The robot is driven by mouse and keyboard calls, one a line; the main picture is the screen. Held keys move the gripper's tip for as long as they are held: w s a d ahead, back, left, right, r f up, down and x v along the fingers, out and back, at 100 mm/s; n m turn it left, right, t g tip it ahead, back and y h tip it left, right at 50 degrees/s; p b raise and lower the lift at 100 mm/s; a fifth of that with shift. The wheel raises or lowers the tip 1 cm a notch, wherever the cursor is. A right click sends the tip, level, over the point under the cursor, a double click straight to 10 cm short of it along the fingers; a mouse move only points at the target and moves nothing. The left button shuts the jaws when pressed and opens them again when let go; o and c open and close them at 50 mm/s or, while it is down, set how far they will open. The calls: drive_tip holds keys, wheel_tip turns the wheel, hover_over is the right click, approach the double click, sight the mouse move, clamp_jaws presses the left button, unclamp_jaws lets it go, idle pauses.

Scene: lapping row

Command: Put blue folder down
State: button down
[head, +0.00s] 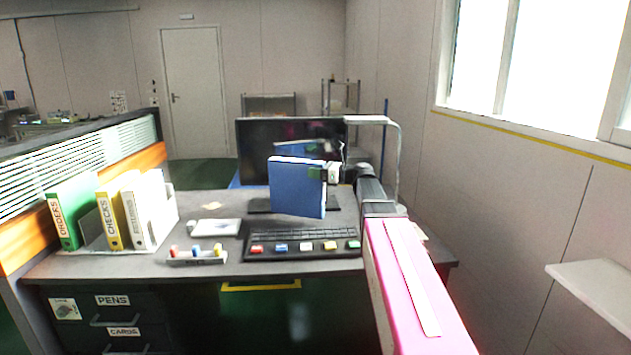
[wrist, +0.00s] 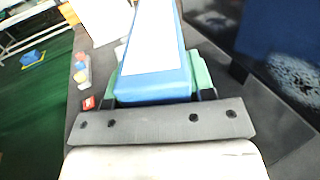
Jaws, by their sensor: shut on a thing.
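The blue folder (head: 297,188) is held upright above the desk (head: 200,268), in front of the dark monitor and behind the keyboard. My gripper (head: 324,172) comes in from the right and is shut on the folder's right edge. In the wrist view the folder (wrist: 153,60), blue with a white inside, sits between the green finger pads of my gripper (wrist: 155,85). I cannot tell the exact gap between the folder's bottom edge and the desk.
At the desk's left stand a green ORDERS binder (head: 72,214), a yellow CHECKS binder (head: 109,218) and a white binder (head: 134,217). The keyboard (head: 302,244) with coloured blocks, a small block tray (head: 197,255) and a white box (head: 217,228) occupy the middle. A lamp (head: 398,150) stands right.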

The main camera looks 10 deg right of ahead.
drive_tip(key=shift+f, duration=1.7)
drive_tip(key=c, duration=0.9)
unclamp_jaws()
drive_tip(key=shift+f, duration=0.15)
drive_tip(key=o, duration=0.4)
